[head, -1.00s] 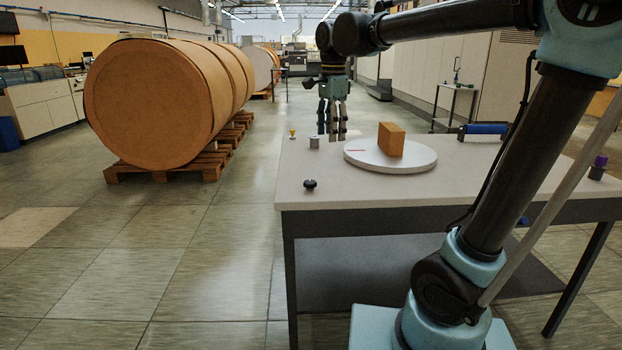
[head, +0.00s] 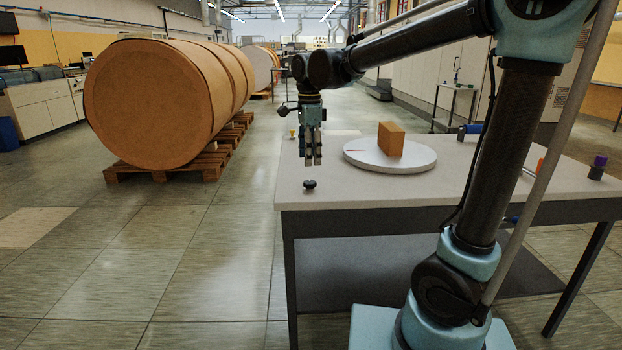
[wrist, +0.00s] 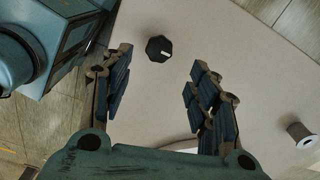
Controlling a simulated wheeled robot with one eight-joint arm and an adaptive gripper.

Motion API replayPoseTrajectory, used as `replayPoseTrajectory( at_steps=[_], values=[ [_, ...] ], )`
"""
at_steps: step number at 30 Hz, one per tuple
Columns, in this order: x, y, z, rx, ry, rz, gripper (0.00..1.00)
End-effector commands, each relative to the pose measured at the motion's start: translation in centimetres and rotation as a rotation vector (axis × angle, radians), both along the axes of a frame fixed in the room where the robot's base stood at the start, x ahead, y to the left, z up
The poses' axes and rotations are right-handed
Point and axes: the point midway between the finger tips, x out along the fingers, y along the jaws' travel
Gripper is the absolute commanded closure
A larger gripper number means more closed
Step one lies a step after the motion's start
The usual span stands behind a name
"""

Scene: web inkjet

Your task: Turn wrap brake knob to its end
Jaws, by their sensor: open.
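The black knob (head: 309,184) sits on the table top near its front left corner. In the wrist view the knob (wrist: 158,48) is dark and faceted, with a short white mark on top pointing to the right. My gripper (head: 313,163) points down above the table, close above and slightly behind the knob in the head view. In the wrist view my gripper (wrist: 161,62) is open, its fingers spread left and right of the knob's line, nothing between them. The knob lies toward the fingertip side, apart from both fingers.
A white round turntable (head: 365,161) carries a brown block (head: 391,139) right of my gripper. A grey spool (wrist: 300,132) stands at the right in the wrist view. A purple-capped object (head: 598,167) is at the table's right.

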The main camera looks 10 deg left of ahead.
Motion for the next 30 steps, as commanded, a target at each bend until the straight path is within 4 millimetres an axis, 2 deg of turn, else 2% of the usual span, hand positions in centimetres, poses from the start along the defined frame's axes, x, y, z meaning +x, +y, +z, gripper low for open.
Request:
replayPoseTrajectory(
  at_steps=[9, 15, 28, 29, 30],
  values=[
    [0.0, 0.0, -5.1, 0.000, 0.000, 0.000, 0.45],
    [0.0, 0.0, -7.1, 0.000, 0.000, 0.000, 0.45],
    [0.0, 0.0, -7.9, 0.000, 0.000, 0.000, 0.45],
    [0.0, 0.0, -7.9, 0.000, 0.000, 0.000, 0.48],
    [0.0, 0.0, -7.9, 0.000, 0.000, 0.000, 0.57]
  ],
)
